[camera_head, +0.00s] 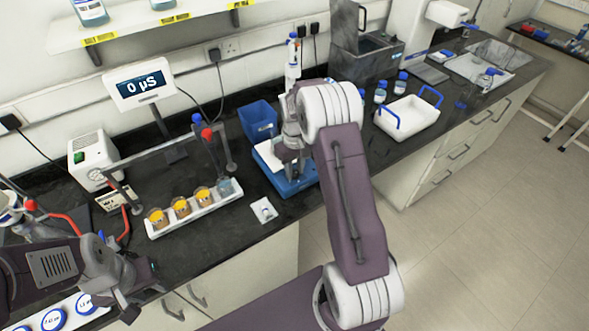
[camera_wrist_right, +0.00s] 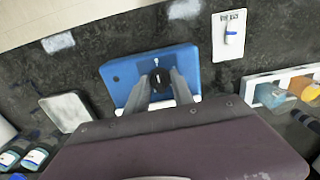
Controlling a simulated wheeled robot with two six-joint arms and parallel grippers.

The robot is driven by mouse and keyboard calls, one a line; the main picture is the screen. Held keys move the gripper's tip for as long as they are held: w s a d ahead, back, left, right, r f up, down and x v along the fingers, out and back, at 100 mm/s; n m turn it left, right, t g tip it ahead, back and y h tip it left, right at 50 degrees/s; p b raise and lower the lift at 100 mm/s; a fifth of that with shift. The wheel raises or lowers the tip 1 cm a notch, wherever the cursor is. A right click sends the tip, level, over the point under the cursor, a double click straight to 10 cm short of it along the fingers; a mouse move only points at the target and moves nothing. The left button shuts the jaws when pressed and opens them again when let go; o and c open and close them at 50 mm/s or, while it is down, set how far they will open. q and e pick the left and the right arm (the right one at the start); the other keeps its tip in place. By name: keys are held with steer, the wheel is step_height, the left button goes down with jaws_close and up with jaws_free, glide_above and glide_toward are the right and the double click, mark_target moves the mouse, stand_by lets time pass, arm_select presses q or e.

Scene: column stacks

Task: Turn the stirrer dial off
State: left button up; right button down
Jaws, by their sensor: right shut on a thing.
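The stirrer is a blue box (camera_head: 290,186) with a pale top, on the black bench in the middle of the head view. In the right wrist view the stirrer (camera_wrist_right: 120,74) shows its blue face with a round black dial (camera_wrist_right: 160,78). A small white mark shows on the dial. My right gripper (camera_wrist_right: 166,86) has its two fingers closed on either side of the dial. In the head view the right arm hides the dial and part of the stirrer. My left gripper (camera_head: 145,285) hangs at the lower left, away from the stirrer; its finger gap is unclear.
A white rack (camera_head: 195,218) with amber beakers stands left of the stirrer. A small white card (camera_head: 264,210) lies between them. A blue bin (camera_head: 258,121) stands behind the stirrer. A white tray (camera_head: 408,118) with blue handles is to the right, beside blue-capped bottles (camera_head: 381,92).

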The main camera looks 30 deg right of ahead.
mark_target(295, 171)
steer(key=shift+r, duration=0.1)
steer(key=c, duration=1.4)
jaws_free()
steer(key=shift+o, duration=0.2)
step_height(295, 171, up, 9)
steer(key=shift+r+b, duration=0.1)
steer(key=shift+b, duration=0.3)
